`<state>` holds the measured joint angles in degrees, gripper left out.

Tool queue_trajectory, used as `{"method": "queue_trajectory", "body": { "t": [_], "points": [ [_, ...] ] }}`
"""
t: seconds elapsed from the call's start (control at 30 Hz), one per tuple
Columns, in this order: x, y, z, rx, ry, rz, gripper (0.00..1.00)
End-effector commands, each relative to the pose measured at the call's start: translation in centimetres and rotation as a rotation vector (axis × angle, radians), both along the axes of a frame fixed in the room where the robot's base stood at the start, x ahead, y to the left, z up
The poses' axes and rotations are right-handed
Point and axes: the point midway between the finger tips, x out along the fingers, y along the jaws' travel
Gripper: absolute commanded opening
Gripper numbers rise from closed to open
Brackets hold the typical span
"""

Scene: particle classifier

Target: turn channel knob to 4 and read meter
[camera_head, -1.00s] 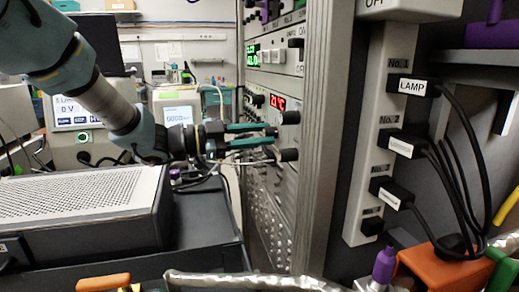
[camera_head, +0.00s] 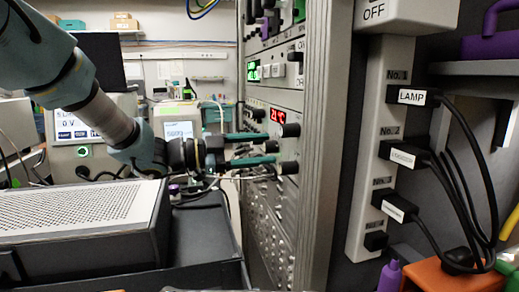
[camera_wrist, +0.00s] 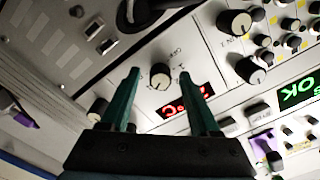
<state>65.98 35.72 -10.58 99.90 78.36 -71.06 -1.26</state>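My gripper (camera_head: 275,149) is open, its two teal fingers pointing at the instrument rack's front panel. In the wrist view my gripper (camera_wrist: 160,74) has a white-faced knob with a dark rim (camera_wrist: 160,76) between and beyond its fingertips. I cannot tell whether the fingers touch the panel. A red lit display (camera_wrist: 187,104) sits beside this knob, partly behind one finger; it also shows in the head view (camera_head: 278,116). Two dark knobs (camera_head: 290,130) (camera_head: 288,167) stick out near the fingertips. The knob lettering is too small to read, so I cannot tell which is the channel knob.
More knobs (camera_wrist: 234,22) and a green display (camera_wrist: 300,90) crowd the panel. A power strip (camera_head: 375,150) with black plugs and cables stands right of the rack's edge. A perforated box (camera_head: 75,215) lies below my arm.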

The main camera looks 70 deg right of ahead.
Motion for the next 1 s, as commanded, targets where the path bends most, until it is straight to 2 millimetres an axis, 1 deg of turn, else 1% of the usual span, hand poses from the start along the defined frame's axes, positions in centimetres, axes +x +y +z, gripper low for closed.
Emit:
{"method": "queue_trajectory", "body": {
  "t": [0.23, 0.37, 0.47, 0.73, 0.9, 1.0],
  "points": [
    [0.0, 0.0, 0.1, -0.002, 0.001, 0.000, 0.64],
    [0.7, 0.5, 0.0, -0.002, 0.000, 0.002, 0.64],
    [2.0, 1.4, 0.0, -0.003, 0.000, 0.004, 0.64],
    [6.3, 4.6, -0.2, 0.000, 0.000, 0.004, 0.64],
    [8.1, 5.9, -0.1, -0.002, -0.001, 0.002, 0.64],
    [8.5, 6.3, -0.1, -0.001, 0.000, -0.001, 0.64]
  ]
}}
